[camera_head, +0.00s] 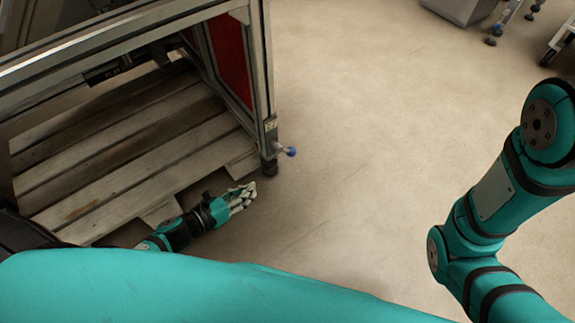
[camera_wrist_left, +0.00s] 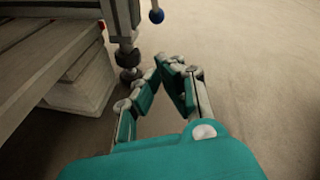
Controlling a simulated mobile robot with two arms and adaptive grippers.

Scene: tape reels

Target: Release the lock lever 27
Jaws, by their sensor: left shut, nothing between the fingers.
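A small lever with a blue ball knob (camera_head: 291,151) sticks out to the right from the lower corner post of a metal frame, just above its foot. I take it for the lock lever; a small tag above it is too small to read. The knob also shows at the top of the left wrist view (camera_wrist_left: 157,16). My left gripper (camera_head: 247,189) is low near the floor, in front of and slightly left of the lever, apart from it. Its fingertips meet in the left wrist view (camera_wrist_left: 170,62), shut and empty. My right gripper is out of view.
The metal frame (camera_head: 262,60) with a red panel (camera_head: 230,55) stands at the left. A slatted wooden pallet (camera_head: 120,150) lies under it, close to my left arm. The floor (camera_head: 370,130) right of the lever is clear. Wheeled equipment (camera_head: 465,8) stands far right.

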